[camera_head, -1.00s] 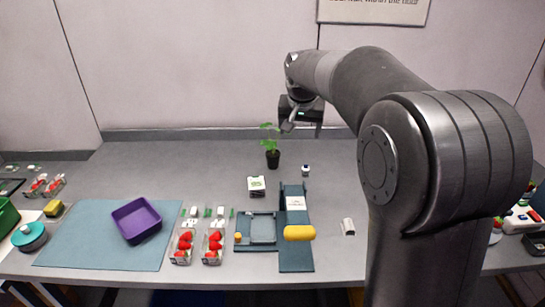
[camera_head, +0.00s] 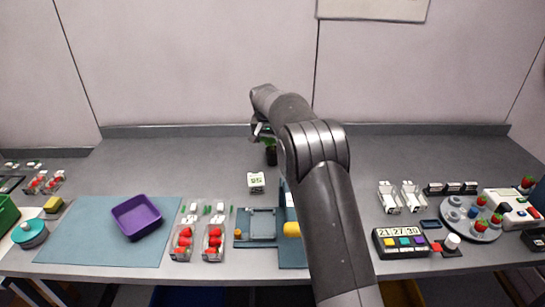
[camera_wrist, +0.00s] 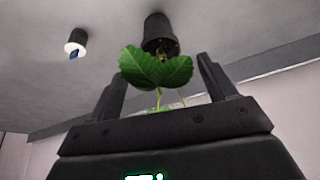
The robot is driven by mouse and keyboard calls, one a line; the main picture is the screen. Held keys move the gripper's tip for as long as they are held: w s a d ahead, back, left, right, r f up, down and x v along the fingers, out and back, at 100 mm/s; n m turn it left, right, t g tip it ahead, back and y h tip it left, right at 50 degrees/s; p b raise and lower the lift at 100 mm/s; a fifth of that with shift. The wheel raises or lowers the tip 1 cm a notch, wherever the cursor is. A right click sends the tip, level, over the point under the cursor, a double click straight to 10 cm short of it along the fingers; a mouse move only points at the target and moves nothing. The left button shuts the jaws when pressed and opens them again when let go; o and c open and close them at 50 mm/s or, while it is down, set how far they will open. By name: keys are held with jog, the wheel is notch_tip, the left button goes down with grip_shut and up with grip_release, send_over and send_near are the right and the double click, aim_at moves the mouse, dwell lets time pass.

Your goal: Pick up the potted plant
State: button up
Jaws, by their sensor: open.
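The potted plant is a small green seedling in a black pot (camera_head: 271,157) at the back middle of the table, partly hidden behind my arm in the head view. In the wrist view, the black pot (camera_wrist: 160,34) is at the top, with the plant's broad green leaves (camera_wrist: 155,70) below it. My gripper (camera_wrist: 160,82) is open, with one finger on each side of the leaves and stem. The pot lies beyond the fingertips. In the head view my gripper (camera_head: 264,134) is at the plant and mostly hidden by my arm.
A small white item with a blue part (camera_wrist: 76,42) stands near the pot. Strawberry punnets (camera_head: 213,243), a purple bin (camera_head: 137,218) and a blue mat (camera_head: 85,240) lie front left. The back wall is close behind.

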aim_at(272, 149)
jog(key=x, duration=0.8)
jog(key=shift+c, duration=0.6)
jog(key=c, duration=1)
